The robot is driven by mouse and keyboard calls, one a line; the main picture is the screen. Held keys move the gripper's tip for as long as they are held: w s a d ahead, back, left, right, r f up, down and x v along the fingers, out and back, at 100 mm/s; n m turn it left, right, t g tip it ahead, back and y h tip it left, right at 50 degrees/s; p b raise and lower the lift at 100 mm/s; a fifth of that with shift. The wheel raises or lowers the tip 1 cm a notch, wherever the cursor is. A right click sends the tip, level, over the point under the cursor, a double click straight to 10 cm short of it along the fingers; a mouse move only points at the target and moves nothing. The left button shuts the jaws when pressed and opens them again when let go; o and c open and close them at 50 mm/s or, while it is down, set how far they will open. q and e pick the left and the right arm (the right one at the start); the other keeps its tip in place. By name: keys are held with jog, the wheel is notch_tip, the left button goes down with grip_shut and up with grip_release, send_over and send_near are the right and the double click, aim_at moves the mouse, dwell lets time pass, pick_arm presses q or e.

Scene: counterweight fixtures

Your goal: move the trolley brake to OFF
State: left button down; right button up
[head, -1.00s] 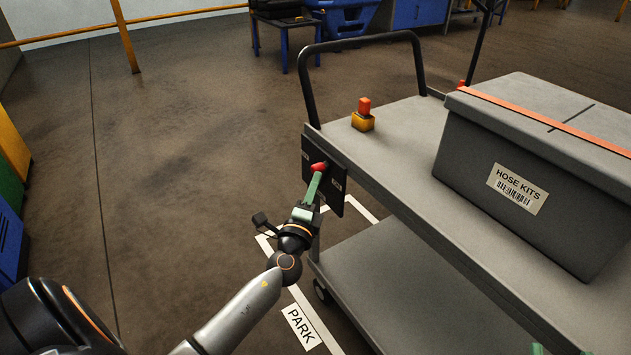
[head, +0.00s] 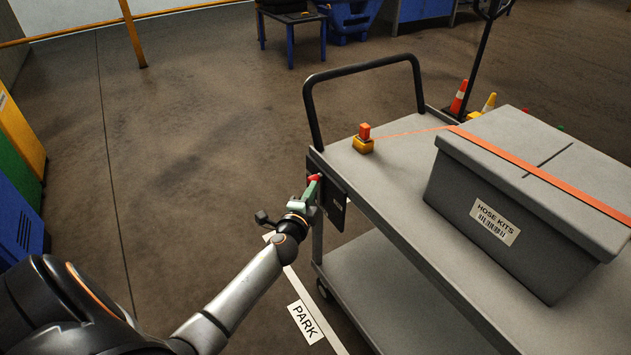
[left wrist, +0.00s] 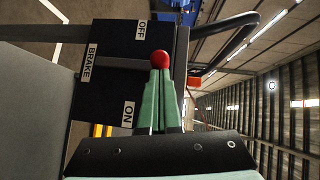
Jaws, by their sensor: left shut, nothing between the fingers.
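The trolley (head: 372,182) is a grey two-shelf cart with a black push handle. Its dark brake panel (head: 337,208) is on the near left end. In the left wrist view the panel (left wrist: 98,85) carries the labels BRAKE, OFF at the top and ON lower down. The brake's red knob (head: 314,177) also shows in the left wrist view (left wrist: 160,60), between the two labels and nearer OFF. My left gripper (head: 311,190) is shut with its green fingertips (left wrist: 160,85) at the knob, not around it. Contact is unclear, and the fingers partly hide the lever. My right gripper is out of view.
A grey HOSE KITS box (head: 520,205) with an orange strap sits on the top shelf. A yellow and orange block (head: 363,140) stands near the handle. A PARK label (head: 304,323) marks the floor line. Open floor lies to the left; cones (head: 460,97) stand behind.

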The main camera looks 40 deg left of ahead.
pick_arm(q)
jog(key=a+p, duration=0.1)
jog(key=w+a+n+g+p, duration=0.1)
jog(key=a+p, duration=0.1)
jog(key=w+a+n+h+p, duration=0.1)
jog(key=a+p, duration=0.1)
jog(key=shift+w+a+r+g, duration=0.1)
jog(key=shift+a+r+g, duration=0.05)
jog(key=shift+r+g, duration=0.15)
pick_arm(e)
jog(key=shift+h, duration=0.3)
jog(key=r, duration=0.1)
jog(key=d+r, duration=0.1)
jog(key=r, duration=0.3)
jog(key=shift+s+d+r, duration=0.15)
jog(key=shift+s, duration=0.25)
pick_arm(q)
jog(key=shift+a+r, duration=0.1)
jog(key=shift+r, duration=0.05)
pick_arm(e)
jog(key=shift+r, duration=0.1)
